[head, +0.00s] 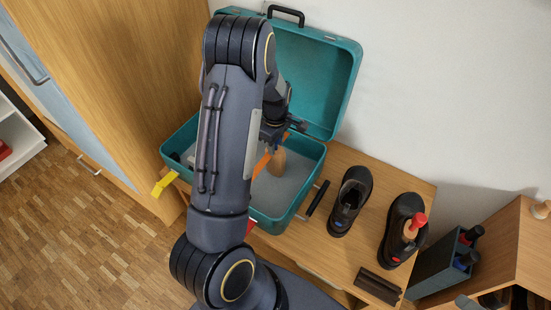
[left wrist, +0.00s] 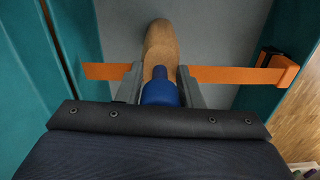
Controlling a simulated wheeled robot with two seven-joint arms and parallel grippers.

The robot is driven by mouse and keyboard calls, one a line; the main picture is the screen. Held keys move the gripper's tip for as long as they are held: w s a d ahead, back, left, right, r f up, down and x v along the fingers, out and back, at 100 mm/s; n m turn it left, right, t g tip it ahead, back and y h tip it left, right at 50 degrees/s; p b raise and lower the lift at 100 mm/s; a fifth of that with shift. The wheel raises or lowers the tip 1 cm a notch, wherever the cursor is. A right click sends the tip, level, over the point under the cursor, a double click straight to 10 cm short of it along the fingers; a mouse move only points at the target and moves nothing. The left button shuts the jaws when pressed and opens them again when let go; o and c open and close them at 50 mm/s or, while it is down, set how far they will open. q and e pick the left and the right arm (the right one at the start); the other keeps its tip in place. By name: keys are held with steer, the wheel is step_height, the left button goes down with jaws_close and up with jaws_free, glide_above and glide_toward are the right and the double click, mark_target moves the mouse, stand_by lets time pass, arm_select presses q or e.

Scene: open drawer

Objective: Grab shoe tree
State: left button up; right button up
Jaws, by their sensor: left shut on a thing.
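A wooden shoe tree (head: 277,161) with a blue knob is in the open teal case (head: 283,221). In the left wrist view the wooden toe (left wrist: 161,45) points away from me, and the blue knob (left wrist: 160,91) is between my fingers. My left gripper (head: 272,137) reaches into the case and is shut on this shoe tree; it also shows in the left wrist view (left wrist: 160,88). Another shoe tree, with a red knob (head: 418,220), sits in the right-hand black shoe (head: 395,243). The left-hand black shoe (head: 350,200) looks empty. My right gripper is out of view.
An orange strap (left wrist: 225,75) crosses the case near the shoe tree. The raised lid (head: 325,75) stands behind my arm. A yellow tag (head: 164,183) hangs at the case's left side. A dark brush-like block (head: 378,287) lies at the wooden top's front edge.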

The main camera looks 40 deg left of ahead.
arm_select(q)
steer(key=shift+r, duration=0.2)
jaws_close()
steer(key=shift+r, duration=0.3)
step_height(320, 180, up, 2)
steer(key=shift+r+p, duration=0.1)
steer(key=shift+p, duration=0.2)
steer(key=s+d+r+p, duration=0.2)
steer(key=s+d+r, duration=0.4)
steer(key=d+r, duration=0.4)
steer(key=shift+s+d, duration=0.25)
steer(key=shift+d, duration=0.95)
steer(key=shift+f, duration=0.1)
